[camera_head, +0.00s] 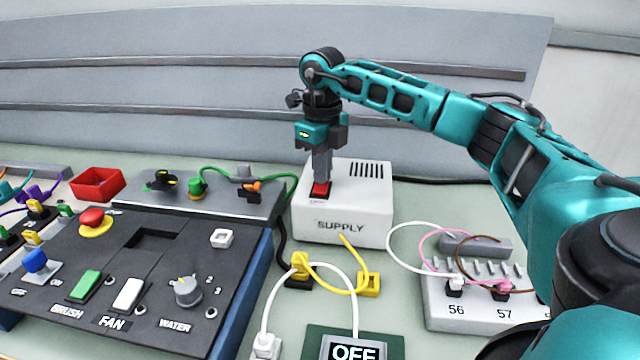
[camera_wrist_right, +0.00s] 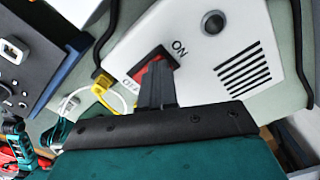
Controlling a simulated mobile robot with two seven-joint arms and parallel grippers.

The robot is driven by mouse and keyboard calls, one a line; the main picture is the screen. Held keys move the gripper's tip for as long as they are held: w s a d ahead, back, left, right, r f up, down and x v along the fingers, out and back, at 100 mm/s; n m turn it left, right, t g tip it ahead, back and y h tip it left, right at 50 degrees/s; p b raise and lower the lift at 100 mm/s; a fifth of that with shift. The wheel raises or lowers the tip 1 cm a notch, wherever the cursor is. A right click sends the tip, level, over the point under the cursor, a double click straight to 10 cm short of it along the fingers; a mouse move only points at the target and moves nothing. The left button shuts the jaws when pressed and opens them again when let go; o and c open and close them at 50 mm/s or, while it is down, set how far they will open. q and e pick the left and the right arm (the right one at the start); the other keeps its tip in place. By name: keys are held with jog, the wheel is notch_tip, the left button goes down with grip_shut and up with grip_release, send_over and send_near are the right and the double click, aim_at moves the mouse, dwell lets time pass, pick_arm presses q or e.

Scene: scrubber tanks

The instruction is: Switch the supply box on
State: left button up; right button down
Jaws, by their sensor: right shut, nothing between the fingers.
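The supply box (camera_head: 343,215) is a white case with a dark grille on its top and "SUPPLY" on its front. Its red rocker switch (camera_head: 320,189) sits on the top, in a dark frame. My right gripper (camera_head: 321,180) is shut and empty, pointing down with its fingertips at the switch. In the right wrist view the fingertips (camera_wrist_right: 157,84) overlap the red switch (camera_wrist_right: 149,71), between the marks "ON" and "OFF"; I cannot tell whether they touch it. The fingers hide part of the switch. A display (camera_head: 354,351) at the bottom edge reads "OFF". My left gripper does not show.
A dark control panel (camera_head: 150,310) with buttons and a knob stands at the left. A red tray (camera_head: 97,184) lies behind it. A yellow cable (camera_head: 350,280) runs in front of the box. A white terminal block (camera_head: 440,303) with cables stands at the right.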

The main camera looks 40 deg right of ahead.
jog(key=shift+r+p, duration=2.25)
jog(key=shift+r, duration=0.15)
jog(key=shift+r+p, duration=0.6)
jog(key=shift+r, duration=0.4)
